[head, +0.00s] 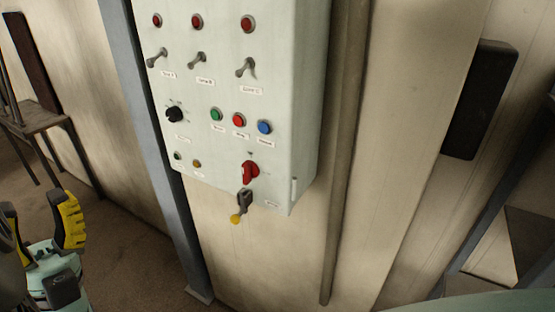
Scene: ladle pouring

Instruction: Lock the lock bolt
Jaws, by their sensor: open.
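A pale control cabinet (228,78) is mounted on a blue-grey post. At its lower edge hangs a dark metal piece with a yellow knob (236,217), which looks like the lock bolt. It slants down and slightly left; whether the bolt is engaged cannot be told. A red rotary handle (249,172) sits just above it. My gripper (40,210), with yellow-padded black fingers, is at the lower left of the head view. It is open and empty, well to the left of the cabinet and apart from the bolt.
The cabinet also carries toggle switches (199,60), red lamps, a black knob (174,114), and green, red and blue buttons (264,127). The post (165,140) stands between my gripper and the bolt. A small table (35,122) is at far left. Brown floor is clear below.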

